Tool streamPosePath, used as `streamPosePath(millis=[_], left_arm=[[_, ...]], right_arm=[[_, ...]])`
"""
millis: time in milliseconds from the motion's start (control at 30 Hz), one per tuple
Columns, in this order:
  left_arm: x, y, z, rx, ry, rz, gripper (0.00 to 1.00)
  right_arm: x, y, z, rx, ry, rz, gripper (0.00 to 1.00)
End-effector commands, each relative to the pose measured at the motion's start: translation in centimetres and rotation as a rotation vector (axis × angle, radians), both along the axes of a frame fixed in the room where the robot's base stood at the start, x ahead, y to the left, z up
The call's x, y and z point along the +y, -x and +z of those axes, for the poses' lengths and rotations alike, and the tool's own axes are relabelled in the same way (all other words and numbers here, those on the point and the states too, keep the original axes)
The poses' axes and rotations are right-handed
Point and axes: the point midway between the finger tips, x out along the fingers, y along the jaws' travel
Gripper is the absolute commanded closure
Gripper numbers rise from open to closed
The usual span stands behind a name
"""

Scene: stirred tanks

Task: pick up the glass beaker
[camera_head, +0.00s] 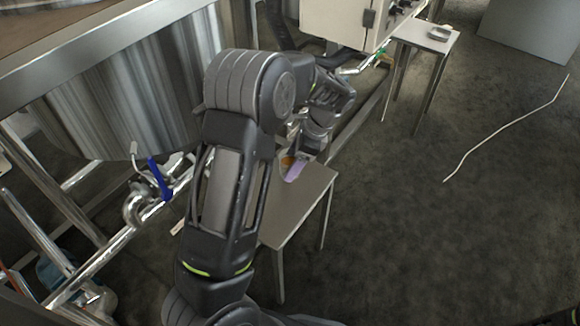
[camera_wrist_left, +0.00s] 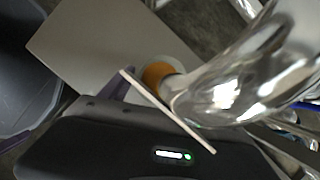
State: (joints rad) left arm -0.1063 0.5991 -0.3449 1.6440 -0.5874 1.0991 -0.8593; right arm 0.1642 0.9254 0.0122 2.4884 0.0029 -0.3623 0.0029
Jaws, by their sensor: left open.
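I cannot make out the glass beaker for certain. A round orange thing with a pale rim (camera_wrist_left: 157,75) stands on the small grey table in the left wrist view and may be the beaker with contents. In the head view an orange patch (camera_head: 287,162) shows at the table's far end, partly hidden by my left arm. My left gripper (camera_head: 298,166) is low over that end, largely hidden; its jaws are open. In the wrist view its thin finger edge passes close beside the orange thing; contact cannot be told. My right gripper is out of view.
The small table (camera_head: 302,198) has a bare near part. A large steel tank (camera_head: 130,95) with pipes and a blue-handled valve (camera_head: 159,178) stands left. A shiny curved surface (camera_wrist_left: 245,85) fills the wrist view's right. A second table (camera_head: 425,38) stands behind; the floor at right is mostly clear.

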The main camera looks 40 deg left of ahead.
Motion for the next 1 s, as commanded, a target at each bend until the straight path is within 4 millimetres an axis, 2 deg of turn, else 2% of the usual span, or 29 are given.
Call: streamPosePath(millis=[333,1000], left_arm=[[0.00,0.00,0.03,0.000,0.000,0.000,0.31],[-0.02,0.00,0.03,0.000,0.000,0.000,0.85]], right_arm=[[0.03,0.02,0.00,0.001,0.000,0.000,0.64],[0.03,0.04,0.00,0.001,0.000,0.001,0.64]])
